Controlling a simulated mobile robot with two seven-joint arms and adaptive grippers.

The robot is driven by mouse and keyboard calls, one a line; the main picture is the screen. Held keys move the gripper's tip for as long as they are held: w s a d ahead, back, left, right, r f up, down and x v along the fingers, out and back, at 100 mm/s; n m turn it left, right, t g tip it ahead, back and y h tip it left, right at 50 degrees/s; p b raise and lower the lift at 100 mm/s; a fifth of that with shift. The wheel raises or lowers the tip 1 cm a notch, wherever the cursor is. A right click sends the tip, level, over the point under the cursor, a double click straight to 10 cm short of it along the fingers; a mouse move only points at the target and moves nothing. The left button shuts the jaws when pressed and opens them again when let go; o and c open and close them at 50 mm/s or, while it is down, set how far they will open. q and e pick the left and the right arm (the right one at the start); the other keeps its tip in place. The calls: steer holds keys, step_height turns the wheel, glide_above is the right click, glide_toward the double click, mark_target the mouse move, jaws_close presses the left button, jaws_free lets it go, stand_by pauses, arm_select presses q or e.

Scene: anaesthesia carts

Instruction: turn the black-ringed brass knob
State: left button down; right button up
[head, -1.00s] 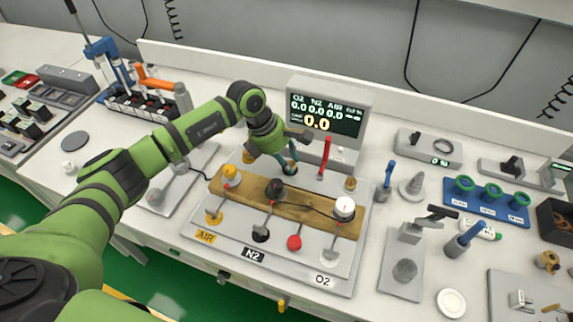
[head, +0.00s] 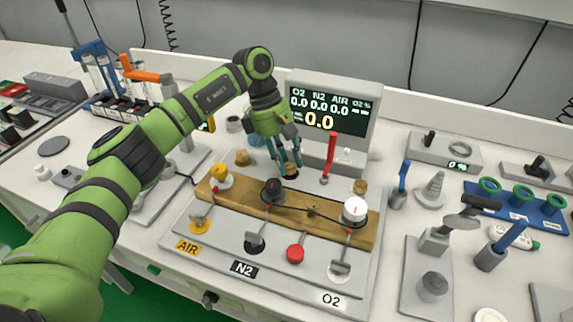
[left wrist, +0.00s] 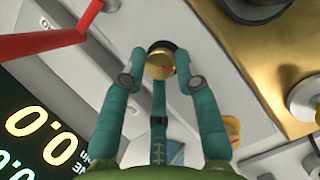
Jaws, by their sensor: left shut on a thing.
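The black-ringed brass knob (head: 291,173) stands behind the wooden bar, in the middle of the gas panel. In the left wrist view it shows as a brass disc with a dark rim (left wrist: 160,63) between my fingertips. My left gripper (head: 288,167) points down over it with its fingers shut on the knob's sides; in the head view the fingers partly hide it. My right gripper is not in view.
Plain brass knobs stand to the left (head: 242,158) and right (head: 360,187). A red lever (head: 331,155) rises close to the right of my gripper. The display (head: 330,110) stands behind. Yellow (head: 221,176), black (head: 273,190) and white (head: 355,209) knobs sit on the wooden bar (head: 310,208).

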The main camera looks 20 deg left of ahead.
arm_select(q)
steer(key=shift+s+d+f+m+g, duration=0.1)
steer(key=shift+s+f+m+g, duration=0.1)
steer(key=shift+f+m+g, duration=0.15)
steer(key=shift+r, duration=0.1)
steer(key=c, duration=1)
jaws_free()
steer(key=shift+r, duration=0.15)
steer(key=shift+w, duration=0.1)
steer(key=shift+w+r, duration=0.1)
steer(key=shift+r, duration=0.2)
steer(key=v, duration=1.1)
steer(key=shift+s+r, duration=0.25)
